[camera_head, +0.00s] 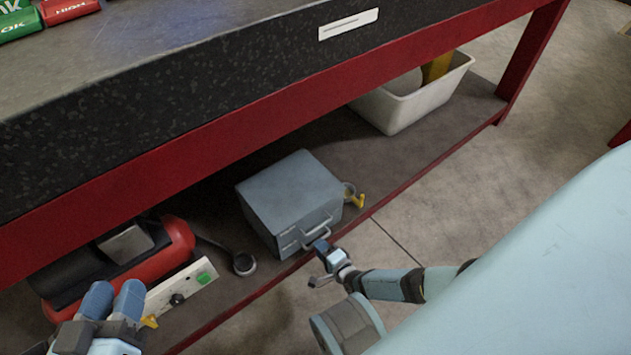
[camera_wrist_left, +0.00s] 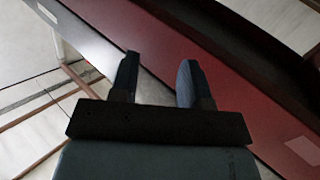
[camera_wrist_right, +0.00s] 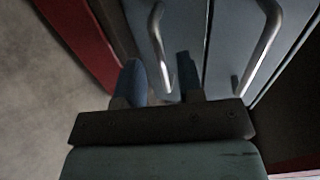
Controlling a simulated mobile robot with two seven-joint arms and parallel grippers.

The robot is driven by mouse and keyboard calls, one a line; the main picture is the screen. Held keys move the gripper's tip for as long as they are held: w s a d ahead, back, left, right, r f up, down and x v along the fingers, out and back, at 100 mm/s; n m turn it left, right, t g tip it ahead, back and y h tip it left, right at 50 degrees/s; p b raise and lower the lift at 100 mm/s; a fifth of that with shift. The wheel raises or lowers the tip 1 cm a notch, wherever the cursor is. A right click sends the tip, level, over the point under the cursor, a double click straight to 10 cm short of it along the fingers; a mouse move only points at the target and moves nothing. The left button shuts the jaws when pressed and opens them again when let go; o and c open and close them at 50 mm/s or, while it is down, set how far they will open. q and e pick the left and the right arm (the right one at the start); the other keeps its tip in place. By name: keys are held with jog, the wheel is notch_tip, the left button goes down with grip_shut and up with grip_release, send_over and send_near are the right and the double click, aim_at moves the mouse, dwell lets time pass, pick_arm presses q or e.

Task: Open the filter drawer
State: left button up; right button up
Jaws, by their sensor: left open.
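A grey metal cabinet (camera_head: 290,198) sits on the lower shelf under the workbench. Its front carries drawers with bar handles (camera_head: 316,232); the drawers look closed. In the right wrist view two drawer fronts show, one with a near handle (camera_wrist_right: 157,30) and one with a far handle (camera_wrist_right: 268,35). I cannot read which drawer is the filter drawer. My right gripper (camera_head: 322,250) is at the cabinet front, fingers apart; the near handle's end shows between the fingertips (camera_wrist_right: 159,68), contact unclear. My left gripper (camera_head: 114,288) is open and empty at the lower left, away from the cabinet.
A red-and-black machine (camera_head: 175,255), a white-and-green block (camera_head: 180,288) and a round metal piece (camera_head: 244,264) lie left of the cabinet. A yellow hook-like part (camera_head: 357,200) is to its right. A white bin (camera_head: 405,105) stands further back. The red bench rail (camera_head: 200,150) runs above. Floor in front is clear.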

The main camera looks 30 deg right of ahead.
jog(key=shift+b+x, duration=0.4)
jog(key=shift+x, duration=1.25)
pick_arm(q)
jog(key=shift+w+a+m, duration=0.25)
jog(key=shift+w+m, duration=0.1)
jog(key=shift+m, duration=0.05)
